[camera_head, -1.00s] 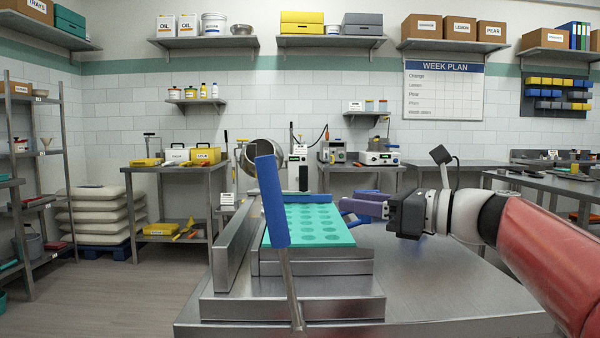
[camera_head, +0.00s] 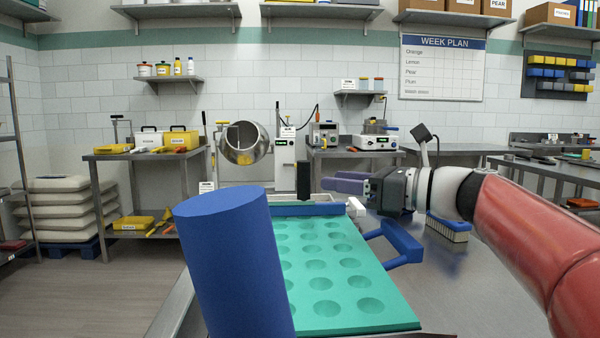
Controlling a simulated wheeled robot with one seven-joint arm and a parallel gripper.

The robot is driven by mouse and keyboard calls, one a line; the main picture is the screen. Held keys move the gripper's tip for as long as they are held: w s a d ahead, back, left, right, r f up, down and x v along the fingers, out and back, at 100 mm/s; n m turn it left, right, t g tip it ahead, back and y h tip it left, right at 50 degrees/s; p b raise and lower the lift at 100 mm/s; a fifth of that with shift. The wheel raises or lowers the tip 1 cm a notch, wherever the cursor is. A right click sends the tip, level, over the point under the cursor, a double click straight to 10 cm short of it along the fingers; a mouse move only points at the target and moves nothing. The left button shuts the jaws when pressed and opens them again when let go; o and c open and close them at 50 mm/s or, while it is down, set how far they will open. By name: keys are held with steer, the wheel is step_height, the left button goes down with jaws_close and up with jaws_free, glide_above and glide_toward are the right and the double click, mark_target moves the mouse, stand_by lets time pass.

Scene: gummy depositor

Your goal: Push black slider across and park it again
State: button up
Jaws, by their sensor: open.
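The black slider (camera_head: 304,180) is an upright dark block at the far end of the teal mould tray (camera_head: 350,285), above a blue bar (camera_head: 290,209). My gripper (camera_head: 338,182) comes in from the right with its purple fingers pointing left. It is open, with nothing seen between the fingers. In the picture its fingertips lie just right of the slider, with a small gap; the depth between them is hard to judge. The tray has rows of round, empty-looking hollows.
A large blue cylindrical grip (camera_head: 235,260) stands close in front and hides the tray's left part. A blue handle (camera_head: 395,243) juts from the tray's right side. A blue brush (camera_head: 448,227) lies on the steel table at right. Benches line the back wall.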

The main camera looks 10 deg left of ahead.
mark_target(304, 198)
steer(key=shift+p+x, duration=0.4)
steer(key=shift+x, duration=3.6)
steer(key=shift+w, duration=0.1)
jaws_close()
